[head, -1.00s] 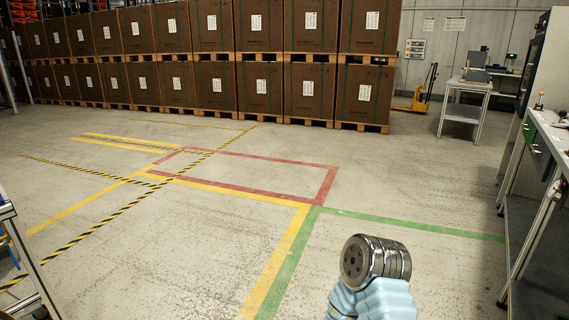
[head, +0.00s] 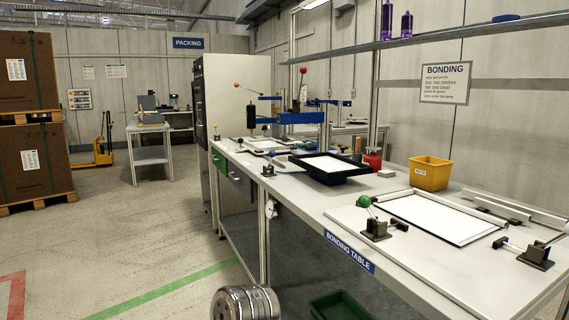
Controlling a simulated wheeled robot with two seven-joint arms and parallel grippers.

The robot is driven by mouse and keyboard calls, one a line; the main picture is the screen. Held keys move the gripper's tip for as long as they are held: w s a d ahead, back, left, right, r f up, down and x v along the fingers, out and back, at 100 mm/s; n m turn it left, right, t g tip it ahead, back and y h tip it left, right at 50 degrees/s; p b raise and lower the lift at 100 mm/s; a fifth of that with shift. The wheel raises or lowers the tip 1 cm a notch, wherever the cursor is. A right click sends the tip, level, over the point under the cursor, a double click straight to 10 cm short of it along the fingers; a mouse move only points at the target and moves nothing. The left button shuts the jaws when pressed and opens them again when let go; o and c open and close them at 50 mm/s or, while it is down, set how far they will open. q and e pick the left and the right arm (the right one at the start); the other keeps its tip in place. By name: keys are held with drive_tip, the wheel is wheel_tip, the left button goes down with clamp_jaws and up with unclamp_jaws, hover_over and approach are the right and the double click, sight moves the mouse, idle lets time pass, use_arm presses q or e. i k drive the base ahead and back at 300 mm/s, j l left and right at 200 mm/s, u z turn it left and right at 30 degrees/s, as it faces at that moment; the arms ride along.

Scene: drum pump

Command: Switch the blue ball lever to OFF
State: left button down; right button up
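A lever with a green ball (head: 364,201) stands on the near part of the bonding table (head: 322,206), beside a white framed panel (head: 440,215). Levers with red balls (head: 237,85) rise farther back, near a blue clamp arm (head: 290,117). Neither gripper's fingers are in view.
A yellow bin (head: 430,173) and a black tray (head: 326,168) are on the table. A green crate (head: 338,306) sits below it. Brown boxes on pallets (head: 28,160) stand at the left. The floor (head: 140,240) between them is clear.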

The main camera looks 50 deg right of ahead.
sight(271, 154)
drive_tip(key=i+z, duration=0.15)
drive_tip(key=i, duration=1.45)
drive_tip(key=j+z, duration=0.1)
drive_tip(key=z, duration=1.1)
